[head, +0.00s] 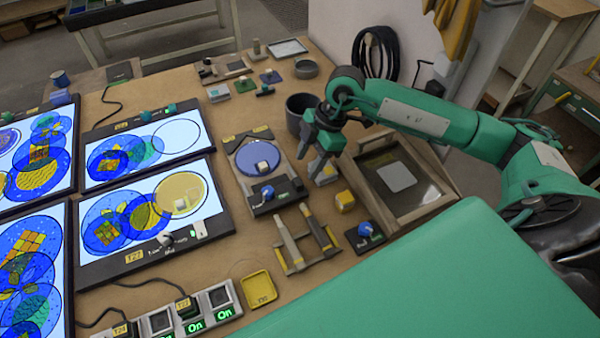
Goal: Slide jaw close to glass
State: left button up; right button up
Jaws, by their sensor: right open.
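A round blue glass (258,157) lies flat on a grey fixture (236,150) in the middle of the table. A dark sliding block with a blue knob (267,192), which looks like the jaw, sits at the near end of the fixture, close to the disc's near edge. I cannot tell whether it touches the glass. My right gripper (311,165) hangs open and empty, pointing down, to the right of the fixture and above the table. My left gripper is out of view.
Lit panels (150,146) with coloured discs fill the left. A dark cup (298,110) stands just behind my right gripper. A framed tray (428,184) lies to the right. A small rack (306,240), a yellow cube (345,200) and a blue-knobbed block (365,232) lie nearer.

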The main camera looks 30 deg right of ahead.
aim_at(298, 181)
jog(key=p+x, duration=0.1)
jog(key=x, duration=0.5)
